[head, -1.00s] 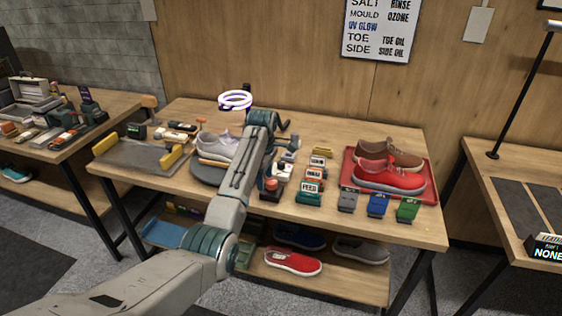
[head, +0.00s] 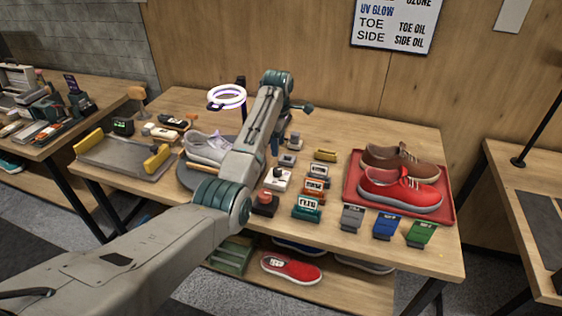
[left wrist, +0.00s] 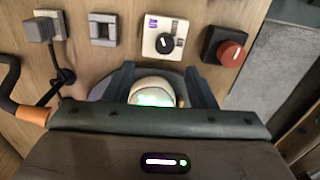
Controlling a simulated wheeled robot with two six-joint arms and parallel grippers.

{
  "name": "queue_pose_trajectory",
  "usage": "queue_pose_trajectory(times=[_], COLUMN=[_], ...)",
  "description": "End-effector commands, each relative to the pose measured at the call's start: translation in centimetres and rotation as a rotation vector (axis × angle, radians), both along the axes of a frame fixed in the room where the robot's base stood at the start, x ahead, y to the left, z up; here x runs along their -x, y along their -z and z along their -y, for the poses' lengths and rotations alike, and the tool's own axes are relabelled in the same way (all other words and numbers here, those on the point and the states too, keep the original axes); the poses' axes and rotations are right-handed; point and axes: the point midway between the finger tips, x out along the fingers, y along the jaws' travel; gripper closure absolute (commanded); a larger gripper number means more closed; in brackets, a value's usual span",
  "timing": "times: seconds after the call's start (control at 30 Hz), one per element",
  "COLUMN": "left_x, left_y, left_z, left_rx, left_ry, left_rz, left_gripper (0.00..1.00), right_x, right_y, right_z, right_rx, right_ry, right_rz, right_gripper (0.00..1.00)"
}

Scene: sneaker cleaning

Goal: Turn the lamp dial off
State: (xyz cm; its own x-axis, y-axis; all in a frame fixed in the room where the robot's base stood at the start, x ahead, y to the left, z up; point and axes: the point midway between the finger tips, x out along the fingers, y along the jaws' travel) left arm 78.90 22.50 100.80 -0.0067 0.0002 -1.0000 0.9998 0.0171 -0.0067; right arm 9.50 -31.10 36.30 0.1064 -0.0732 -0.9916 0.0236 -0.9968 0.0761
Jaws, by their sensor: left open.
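The lamp dial is a black knob on a white box (left wrist: 165,42) with a purple mark. In the left wrist view it lies just past my left gripper (left wrist: 160,72), whose fingers are apart, not around the knob. The dial box (head: 278,180) also shows in the head view, right of my forearm. The ring lamp (head: 227,92) glows white-purple above a pale sneaker (head: 207,148) on a dark round stand. A pale rounded thing with a green glow (left wrist: 153,92) shows between my fingers, perhaps the sneaker's toe. In the head view my arm mostly hides the gripper.
A red button (left wrist: 229,50) on a dark box stands beside the dial. Grey blocks (left wrist: 103,28) stand on its other side. Several labelled blocks (head: 306,208) and a red tray (head: 447,213) with shoes are to the right.

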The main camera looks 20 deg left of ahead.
Motion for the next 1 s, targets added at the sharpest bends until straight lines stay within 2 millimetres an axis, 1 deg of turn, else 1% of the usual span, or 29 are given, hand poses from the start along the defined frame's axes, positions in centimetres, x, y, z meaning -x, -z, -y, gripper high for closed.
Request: queue_pose_trajectory(times=[0.17, 0.3, 0.37, 0.47, 0.6, 0.7, 0.77, 1.0], left_x=[0.2, 0.2, 0.2, 0.2, 0.2, 0.1, 0.1, 0.2], left_y=[2.4, 5.1, 6.3, 7.9, 9.6, 10.2, 10.4, 10.4], left_z=[0.0, 0.0, 0.0, 0.0, 0.0, 0.0, 0.0, 0.0], left_rx=[0.000, 0.000, 0.000, 0.000, 0.000, 0.000, 0.000, 0.000], left_ry=[0.000, 0.000, 0.000, 0.000, 0.000, 0.000, 0.000, 0.000], left_rz=[-0.006, -0.005, -0.005, -0.004, -0.003, -0.001, -0.001, -0.001], left_gripper=[0.49, 0.49, 0.49, 0.49, 0.49, 0.49, 0.49, 0.49], right_x=[0.9, 2.2, 2.5, 2.3, 1.2, 0.4, 0.3, 0.9], right_y=[-0.9, -1.6, -1.7, -2.0, -2.2, -2.3, -2.3, -2.3], right_z=[-0.1, -0.2, -0.2, -0.2, -0.1, -0.2, -0.1, -0.1], right_rx=[-0.002, -0.001, -0.001, -0.001, -0.002, -0.002, -0.002, -0.001], right_ry=[0.001, 0.001, 0.001, 0.001, 0.001, 0.000, 0.000, 0.001], right_rz=[-0.011, -0.027, -0.031, -0.029, -0.016, -0.006, -0.004, -0.011], right_gripper=[1.00, 1.00, 1.00, 1.00, 1.00, 1.00, 1.00, 1.00])
